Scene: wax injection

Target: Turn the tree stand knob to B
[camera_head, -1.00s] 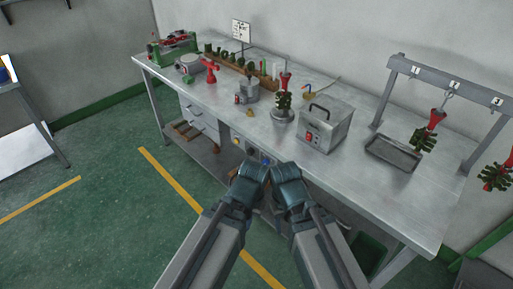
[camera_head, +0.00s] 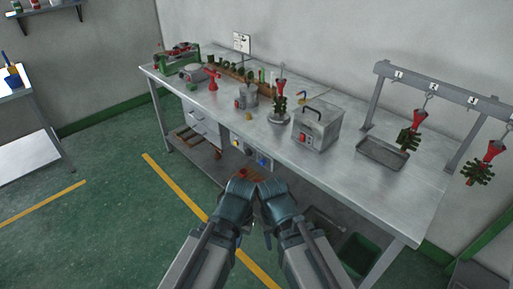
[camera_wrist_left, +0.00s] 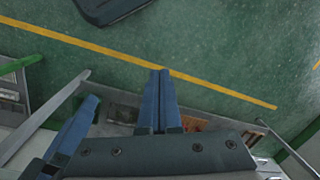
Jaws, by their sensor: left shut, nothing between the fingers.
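A stand holding a dark green wax tree with a red top (camera_head: 281,98) is near the middle of the bench, on a round grey base (camera_head: 279,118). I cannot make out its knob or any letter at this size. My left gripper (camera_head: 237,195) is in front of the bench, low and away from the stand. In the left wrist view its blue fingers (camera_wrist_left: 161,100) are together with nothing between them. My right gripper (camera_head: 277,195) is close beside the left one; its fingertips are hidden, so I cannot see its opening.
The steel bench (camera_head: 400,195) also holds a metal box with a handle (camera_head: 317,127), a small grey pot (camera_head: 247,95) and a shallow tray (camera_head: 382,153). A numbered rack (camera_head: 440,87) with hanging trees stands at right. Green floor (camera_head: 100,220) is clear at left.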

